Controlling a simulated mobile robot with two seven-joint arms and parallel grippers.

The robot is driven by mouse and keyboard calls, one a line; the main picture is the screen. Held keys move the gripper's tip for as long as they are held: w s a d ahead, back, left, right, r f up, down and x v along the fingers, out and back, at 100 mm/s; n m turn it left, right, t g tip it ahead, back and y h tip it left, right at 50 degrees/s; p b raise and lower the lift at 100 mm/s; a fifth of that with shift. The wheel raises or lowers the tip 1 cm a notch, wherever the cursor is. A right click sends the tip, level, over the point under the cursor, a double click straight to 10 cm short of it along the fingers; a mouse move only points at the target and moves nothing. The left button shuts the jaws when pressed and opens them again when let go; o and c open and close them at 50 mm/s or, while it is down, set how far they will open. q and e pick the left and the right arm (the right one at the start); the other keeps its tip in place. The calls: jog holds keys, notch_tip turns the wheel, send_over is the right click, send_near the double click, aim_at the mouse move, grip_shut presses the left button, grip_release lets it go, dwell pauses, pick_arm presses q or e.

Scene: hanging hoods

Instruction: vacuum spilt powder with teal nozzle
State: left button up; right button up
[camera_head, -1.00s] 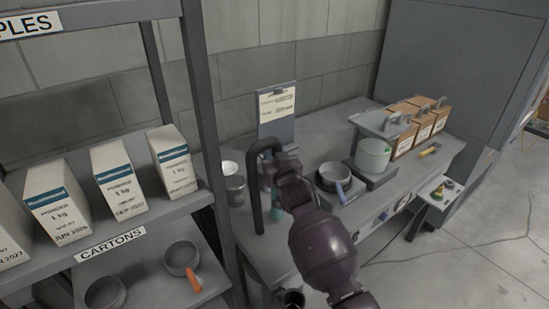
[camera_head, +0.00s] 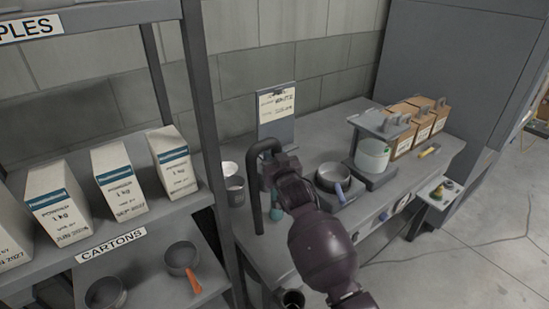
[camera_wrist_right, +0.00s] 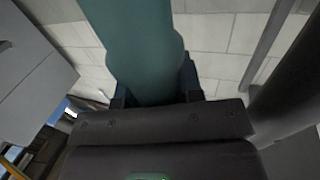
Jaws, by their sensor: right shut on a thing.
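The teal nozzle (camera_wrist_right: 138,50) fills the upper middle of the right wrist view, between the fingers of my right gripper (camera_wrist_right: 155,95). In the head view my right gripper (camera_head: 268,178) is over the left end of the grey bench (camera_head: 315,135), largely hidden by my own wrist. A small teal part of the nozzle (camera_head: 276,213) shows below it. The gripper is shut on the nozzle. A dark bent hose or pipe (camera_head: 255,195) arches beside the gripper. I cannot make out any spilt powder. My left gripper is not in view.
Grey cups (camera_head: 235,190) stand just left of the pipe. A pan (camera_head: 332,178), a pale green tub (camera_head: 372,155) and cardboard boxes (camera_head: 405,135) stand to the right. A shelf with powder cartons (camera_head: 118,185) closes off the left. A clipboard (camera_head: 276,105) stands behind.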

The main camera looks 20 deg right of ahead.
jog(key=shift+r+p, duration=1.65)
jog(key=shift+r, duration=0.3)
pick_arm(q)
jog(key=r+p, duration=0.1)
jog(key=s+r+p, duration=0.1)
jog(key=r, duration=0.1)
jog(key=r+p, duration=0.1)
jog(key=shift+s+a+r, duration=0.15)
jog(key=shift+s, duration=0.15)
pick_arm(e)
notch_tip(320, 180, up, 3)
jog(key=shift+r, duration=0.1)
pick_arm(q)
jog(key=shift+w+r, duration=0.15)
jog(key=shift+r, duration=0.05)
